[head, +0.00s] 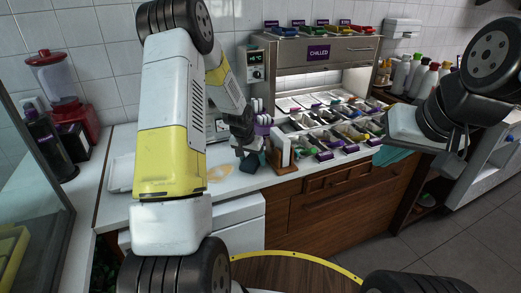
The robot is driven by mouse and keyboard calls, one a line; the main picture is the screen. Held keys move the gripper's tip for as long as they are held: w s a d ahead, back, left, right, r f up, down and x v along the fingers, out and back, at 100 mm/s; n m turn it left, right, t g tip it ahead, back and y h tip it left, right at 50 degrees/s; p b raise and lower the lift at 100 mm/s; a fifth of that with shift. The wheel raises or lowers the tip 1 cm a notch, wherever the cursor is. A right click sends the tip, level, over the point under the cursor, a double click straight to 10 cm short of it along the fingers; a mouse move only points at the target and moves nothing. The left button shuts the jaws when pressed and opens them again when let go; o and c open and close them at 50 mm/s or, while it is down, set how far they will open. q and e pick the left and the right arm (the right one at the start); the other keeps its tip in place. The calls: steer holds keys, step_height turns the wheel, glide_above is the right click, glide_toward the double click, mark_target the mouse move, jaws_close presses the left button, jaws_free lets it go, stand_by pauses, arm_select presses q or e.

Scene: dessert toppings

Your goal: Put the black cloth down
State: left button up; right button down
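The black cloth (250,163) is a small dark bunched piece over the white counter, at the counter's front part left of the wooden block. My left gripper (244,148) is directly above it, with its fingertips at the top of the cloth, and looks shut on it. I cannot tell for sure whether the cloth touches the counter. My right gripper (453,158) is at the right, in front of the counter's right end and away from the cloth; its fingers are too unclear to tell open from shut.
A beige smear (219,172) lies on the counter left of the cloth. A wooden and white block (282,152) stands close to its right. Topping bins (330,130) fill the chilled unit behind. A teal cloth (391,155) hangs at the counter's front edge. A red blender (68,100) stands far left.

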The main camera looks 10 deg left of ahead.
stand_by(0.3)
arm_select(q)
steer(key=s+d+f+v, duration=0.1)
steer(key=s+v, duration=0.1)
steer(key=v, duration=0.8)
steer(key=s+d+v, duration=0.2)
steer(key=v, duration=0.8)
steer(key=s+d+f+v, duration=0.1)
steer(key=s+v, duration=0.1)
steer(key=v, duration=0.7)
steer(key=s+d+r, duration=0.1)
steer(key=s+r, duration=0.1)
steer(key=s, duration=0.6)
steer(key=s+d+r+n+t+h, duration=0.1)
steer(key=s+r, duration=0.1)
steer(key=s, duration=0.6)
steer(key=shift+d+r+n+t, duration=0.25)
steer(key=shift+d+n+t, duration=0.05)
steer(key=shift+d, duration=0.1)
steer(key=shift+o, duration=0.5)
